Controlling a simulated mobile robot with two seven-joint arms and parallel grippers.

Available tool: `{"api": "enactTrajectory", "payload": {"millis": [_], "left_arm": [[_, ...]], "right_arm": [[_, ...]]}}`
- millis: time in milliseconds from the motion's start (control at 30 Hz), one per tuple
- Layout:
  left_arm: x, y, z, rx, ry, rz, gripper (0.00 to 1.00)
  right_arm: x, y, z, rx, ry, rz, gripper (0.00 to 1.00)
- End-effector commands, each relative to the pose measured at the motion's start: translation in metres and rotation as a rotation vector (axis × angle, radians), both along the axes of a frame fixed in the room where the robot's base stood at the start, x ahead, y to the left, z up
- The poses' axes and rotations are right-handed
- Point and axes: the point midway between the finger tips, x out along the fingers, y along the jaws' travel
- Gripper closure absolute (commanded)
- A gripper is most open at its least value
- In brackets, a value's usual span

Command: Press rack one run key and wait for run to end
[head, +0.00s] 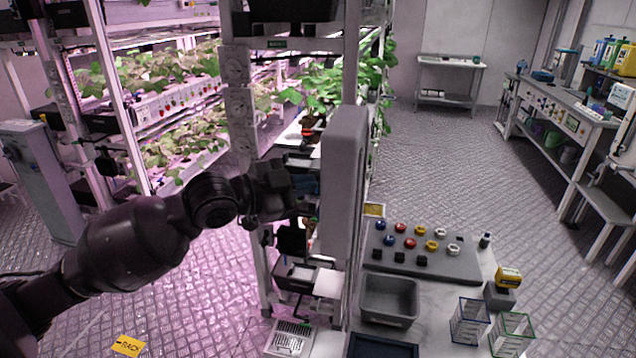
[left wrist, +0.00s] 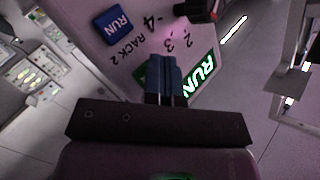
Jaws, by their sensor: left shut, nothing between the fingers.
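In the left wrist view a light panel carries a blue key marked RUN (left wrist: 118,25), lettering that reads RACK 2, and a dark knob (left wrist: 195,9) beside numbers. A lit green RUN sign (left wrist: 203,72) lies partly behind my fingers. My left gripper (left wrist: 168,78) is shut and empty, its tips in front of the panel between the key and the green sign. Contact cannot be told. In the head view my left gripper (head: 308,186) is at the left side of a tall grey housing (head: 344,175), whose face is turned away. No key marked rack one is readable.
A bench right of the housing holds a grey board (head: 445,262) with coloured knobs, a grey bin (head: 389,300), wire baskets (head: 469,320) and a yellow device (head: 508,277). Plant racks (head: 140,110) stand at left. The floor at right is open.

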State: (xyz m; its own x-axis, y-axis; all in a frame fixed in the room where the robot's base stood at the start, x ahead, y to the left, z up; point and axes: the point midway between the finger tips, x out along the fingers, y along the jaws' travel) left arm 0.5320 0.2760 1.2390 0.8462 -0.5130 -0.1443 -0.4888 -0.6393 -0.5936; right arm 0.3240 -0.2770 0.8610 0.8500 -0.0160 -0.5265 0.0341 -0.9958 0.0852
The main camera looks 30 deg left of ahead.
Motion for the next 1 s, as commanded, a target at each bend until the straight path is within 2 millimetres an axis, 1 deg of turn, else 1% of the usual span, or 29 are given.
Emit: {"api": "enactTrajectory", "payload": {"millis": [167,500,867,1000], "left_arm": [[-0.001,0.002,0.0,0.0,0.001,-0.001,1.0],[-0.004,0.016,0.0,0.002,0.001,0.0,1.0],[-0.004,0.018,0.0,0.0,0.0,0.0,1.0],[-0.006,0.026,-0.001,0.004,0.002,0.001,1.0]], "right_arm": [[0.0,0.0,0.0,0.001,0.0,-0.001,0.42],[0.0,0.0,0.001,0.001,0.001,-0.001,0.42],[0.0,0.0,0.001,0.001,0.001,-0.001,0.42],[0.0,0.0,0.001,0.001,0.001,-0.001,0.42]]}}
